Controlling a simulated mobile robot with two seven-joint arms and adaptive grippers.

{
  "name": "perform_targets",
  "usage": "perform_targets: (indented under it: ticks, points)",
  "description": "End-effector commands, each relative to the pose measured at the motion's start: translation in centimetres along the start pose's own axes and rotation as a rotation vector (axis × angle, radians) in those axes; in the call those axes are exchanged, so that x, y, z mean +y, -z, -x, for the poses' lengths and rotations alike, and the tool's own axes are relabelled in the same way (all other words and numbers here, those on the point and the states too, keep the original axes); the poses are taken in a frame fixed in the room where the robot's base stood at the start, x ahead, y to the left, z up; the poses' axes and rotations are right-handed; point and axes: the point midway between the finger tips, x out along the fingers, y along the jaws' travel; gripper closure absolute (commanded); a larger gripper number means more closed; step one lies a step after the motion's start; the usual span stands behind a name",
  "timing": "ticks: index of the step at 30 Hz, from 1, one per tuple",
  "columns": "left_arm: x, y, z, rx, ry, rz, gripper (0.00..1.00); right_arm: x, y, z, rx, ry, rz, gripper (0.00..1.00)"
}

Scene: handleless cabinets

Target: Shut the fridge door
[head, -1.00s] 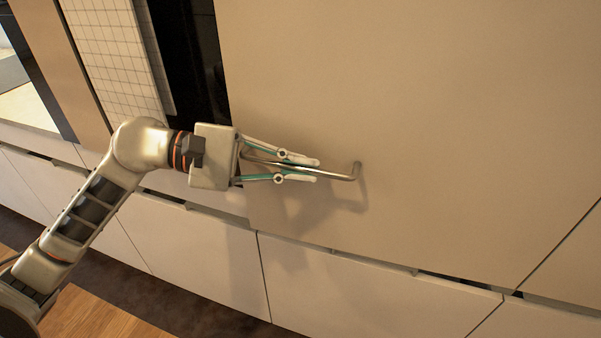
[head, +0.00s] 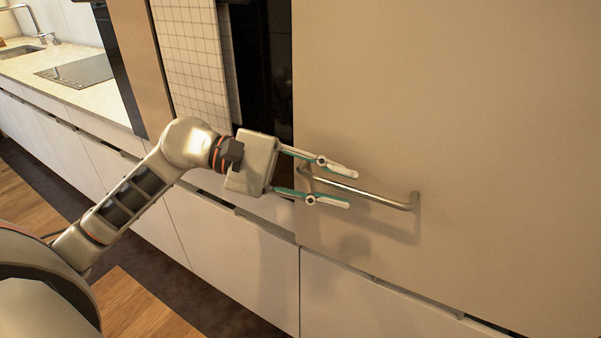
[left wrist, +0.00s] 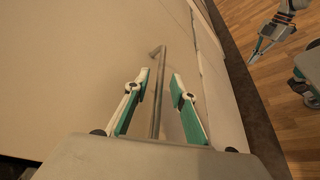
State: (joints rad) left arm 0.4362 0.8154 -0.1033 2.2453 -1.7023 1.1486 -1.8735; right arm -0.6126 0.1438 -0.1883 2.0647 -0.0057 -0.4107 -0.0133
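The fridge door (head: 480,120) is a large plain beige panel on the right of the head view. A dark strip and a white gridded panel show left of its edge; I cannot tell whether the door is fully shut. Its metal bar handle (head: 385,200) runs nearly level. My left gripper (head: 353,188) is open at the handle's left part. In the left wrist view the handle (left wrist: 157,95) lies between the spread fingers, with gaps on both sides. My right gripper (left wrist: 256,52) shows small at the top right of that view; its opening is unclear.
Low cabinet fronts (head: 230,250) run below the door and off to the left. A counter with a dark hob (head: 80,72) and a sink (head: 20,52) is at the far left. Open wooden floor (head: 140,310) lies at the lower left.

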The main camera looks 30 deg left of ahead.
Motion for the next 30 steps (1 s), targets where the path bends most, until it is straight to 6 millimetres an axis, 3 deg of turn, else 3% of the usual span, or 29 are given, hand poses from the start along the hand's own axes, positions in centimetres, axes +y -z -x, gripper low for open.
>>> perform_targets:
  ticks: [6,12,18,30]
  points:
    - [-0.1,0.1,4.7,0.005,0.002,0.003,0.75,0.0,0.0,0.0,0.000,0.000,-0.001,1.00]
    - [-0.1,0.1,7.4,0.003,0.001,0.002,0.75,0.0,0.0,0.0,0.000,0.000,-0.001,1.00]
    - [0.0,0.0,8.5,0.000,0.001,0.001,0.75,0.0,0.0,0.0,-0.001,0.000,-0.001,1.00]
    - [0.1,0.0,8.6,0.004,-0.002,0.015,0.75,0.0,0.2,0.1,0.002,-0.001,-0.001,1.00]
